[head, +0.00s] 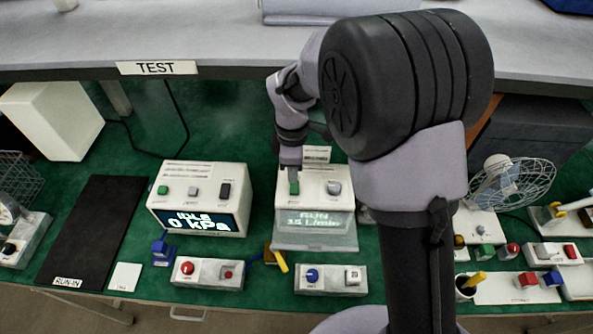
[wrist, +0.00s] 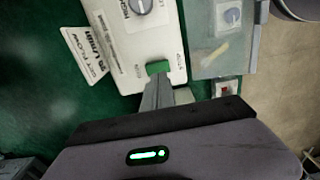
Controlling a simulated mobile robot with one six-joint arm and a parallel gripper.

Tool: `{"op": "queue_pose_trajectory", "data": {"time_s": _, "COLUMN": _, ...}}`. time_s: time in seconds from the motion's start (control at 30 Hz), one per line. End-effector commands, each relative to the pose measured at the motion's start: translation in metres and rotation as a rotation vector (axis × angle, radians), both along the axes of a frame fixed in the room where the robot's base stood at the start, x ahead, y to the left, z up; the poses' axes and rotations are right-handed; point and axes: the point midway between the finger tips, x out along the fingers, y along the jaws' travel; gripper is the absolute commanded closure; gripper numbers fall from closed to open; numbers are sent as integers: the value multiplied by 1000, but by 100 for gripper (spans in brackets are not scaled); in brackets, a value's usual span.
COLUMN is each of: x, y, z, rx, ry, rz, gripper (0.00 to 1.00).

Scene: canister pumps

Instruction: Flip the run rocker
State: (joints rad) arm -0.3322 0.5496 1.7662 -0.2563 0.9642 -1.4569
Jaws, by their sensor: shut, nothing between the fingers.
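A white pump box (head: 330,197) stands at the centre of the green mat. Its display (head: 313,219) is lit and reads RUN and 15 L/min. A green rocker (head: 294,187) sits on its top at the left, with a grey knob (head: 333,187) to its right. In the wrist view, the green rocker (wrist: 157,67) is near the edge of the white panel, and part of the knob (wrist: 140,5) shows. My gripper (head: 292,168) is shut and empty, pointing down at the rocker. In the wrist view its fingertips (wrist: 158,80) are right at the rocker; I cannot tell whether they touch.
A second white box (head: 200,200) to the left shows IDLE and 0 kPa. Small button boxes (head: 208,273) (head: 331,279) stand in front. A fan (head: 511,182) stands at right. A shelf (head: 215,68) with a TEST label runs behind. The black RUN-IN mat (head: 95,230) is bare.

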Motion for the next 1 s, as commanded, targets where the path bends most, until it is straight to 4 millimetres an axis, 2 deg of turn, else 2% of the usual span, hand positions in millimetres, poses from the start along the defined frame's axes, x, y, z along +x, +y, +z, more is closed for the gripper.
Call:
{"op": "queue_pose_trajectory", "data": {"time_s": 0.03, "x": 0, "y": 3, "z": 24, "rx": 1, "ry": -2, "rz": -1, "gripper": 100}}
{"op": "queue_pose_trajectory", "data": {"time_s": 0.3, "x": 0, "y": 2, "z": 82, "rx": 1, "ry": -2, "rz": -2, "gripper": 100}}
{"op": "queue_pose_trajectory", "data": {"time_s": 0.4, "x": 0, "y": 2, "z": 96, "rx": 0, "ry": -1, "rz": -2, "gripper": 100}}
{"op": "queue_pose_trajectory", "data": {"time_s": 0.6, "x": 0, "y": 2, "z": 109, "rx": 0, "ry": 0, "rz": -2, "gripper": 100}}
{"op": "queue_pose_trajectory", "data": {"time_s": 0.87, "x": 0, "y": 2, "z": 108, "rx": 0, "ry": 0, "rz": -2, "gripper": 100}}
{"op": "queue_pose_trajectory", "data": {"time_s": 1.0, "x": -7, "y": 5, "z": 107, "rx": 0, "ry": 6, "rz": -2, "gripper": 100}}
